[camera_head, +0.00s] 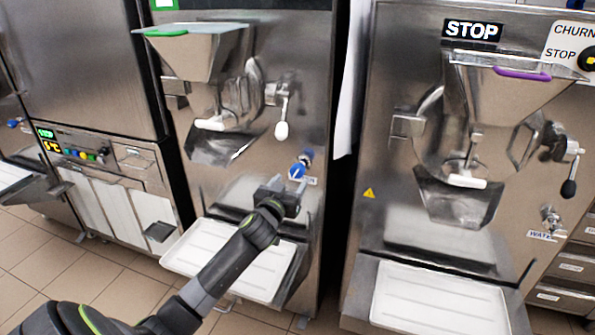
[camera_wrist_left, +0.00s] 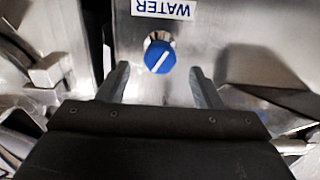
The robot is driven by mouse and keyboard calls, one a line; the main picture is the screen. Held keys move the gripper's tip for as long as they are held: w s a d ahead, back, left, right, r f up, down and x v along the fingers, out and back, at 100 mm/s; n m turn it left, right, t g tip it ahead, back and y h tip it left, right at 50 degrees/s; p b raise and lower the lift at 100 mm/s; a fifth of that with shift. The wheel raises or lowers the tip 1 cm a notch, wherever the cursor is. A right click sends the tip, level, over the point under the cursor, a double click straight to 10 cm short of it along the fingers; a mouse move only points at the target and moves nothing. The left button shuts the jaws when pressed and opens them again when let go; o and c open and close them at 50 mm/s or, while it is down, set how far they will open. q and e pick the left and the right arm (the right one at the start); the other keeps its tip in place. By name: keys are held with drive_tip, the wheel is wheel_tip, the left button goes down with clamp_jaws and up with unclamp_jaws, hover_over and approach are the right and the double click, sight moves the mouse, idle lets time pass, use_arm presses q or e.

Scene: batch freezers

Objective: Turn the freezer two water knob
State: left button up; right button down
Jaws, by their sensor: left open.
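The blue water knob (camera_head: 297,171) with a white line sits on the front of the middle freezer (camera_head: 310,105). In the left wrist view the knob (camera_wrist_left: 160,56) is just beyond the fingertips, between their lines, under an upside-down WATER label (camera_wrist_left: 163,8). Its white line is slanted. My left gripper (camera_head: 283,188) is just below the knob in the head view. In the wrist view the gripper (camera_wrist_left: 159,72) is open and empty, with a finger on each side and apart from the knob. My right gripper is not in view.
A white tray (camera_head: 218,248) sticks out below my left arm. A white-tipped lever (camera_head: 282,128) hangs above the knob. At right stands a freezer with a STOP sign (camera_head: 472,31), a metal water tap (camera_head: 551,218) and another white tray (camera_head: 438,300).

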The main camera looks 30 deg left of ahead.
sight(296, 174)
use_arm(q)
drive_tip(key=shift+x, duration=3.35)
drive_tip(key=c, duration=1)
